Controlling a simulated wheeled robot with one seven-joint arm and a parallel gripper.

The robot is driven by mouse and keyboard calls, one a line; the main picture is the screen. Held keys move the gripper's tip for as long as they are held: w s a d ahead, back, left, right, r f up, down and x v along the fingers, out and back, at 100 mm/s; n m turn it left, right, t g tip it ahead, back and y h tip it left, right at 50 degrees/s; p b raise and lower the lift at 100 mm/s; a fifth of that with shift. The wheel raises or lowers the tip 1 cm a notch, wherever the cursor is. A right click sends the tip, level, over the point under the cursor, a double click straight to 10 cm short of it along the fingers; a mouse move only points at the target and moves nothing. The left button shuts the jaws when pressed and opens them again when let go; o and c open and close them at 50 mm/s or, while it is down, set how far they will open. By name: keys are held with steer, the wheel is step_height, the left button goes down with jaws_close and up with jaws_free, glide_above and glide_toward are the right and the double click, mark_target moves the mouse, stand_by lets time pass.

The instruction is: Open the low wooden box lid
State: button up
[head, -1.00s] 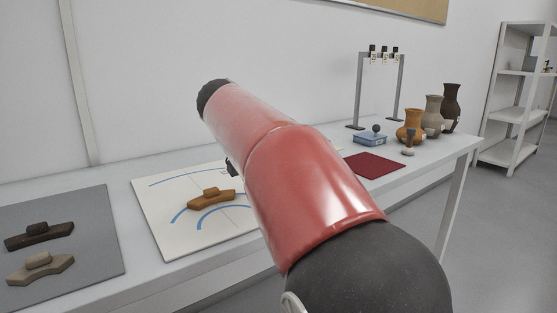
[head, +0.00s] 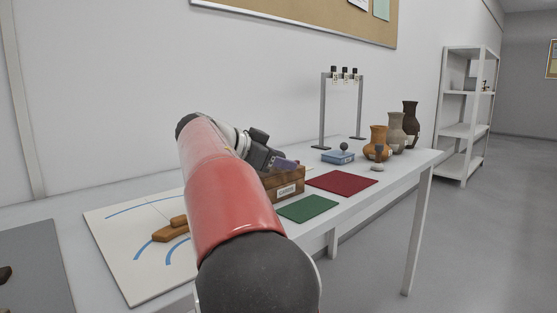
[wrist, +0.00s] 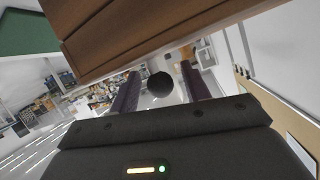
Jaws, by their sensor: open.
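The low wooden box (head: 268,187) is brown with a pale label on its front. It stands on the table behind my arm, and my arm and gripper hide part of it and its top in the head view. My gripper (head: 286,165) is over the box. In the wrist view my gripper (wrist: 160,72) is open, with one finger on each side of a dark round knob (wrist: 160,86). The wooden box (wrist: 150,30) fills the top of that view as brown boards. I cannot tell whether the fingers touch the knob. The lid looks closed, though it is mostly hidden.
A green mat (head: 307,208) and a red mat (head: 342,182) lie by the box. A blue box (head: 338,157), several vases and a rack (head: 323,110) stand farther along the table. A white board (head: 115,240) with a brown sherd (head: 168,234) lies at left.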

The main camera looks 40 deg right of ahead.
jaws_close()
stand_by(0.3)
steer(key=shift+r, duration=0.1)
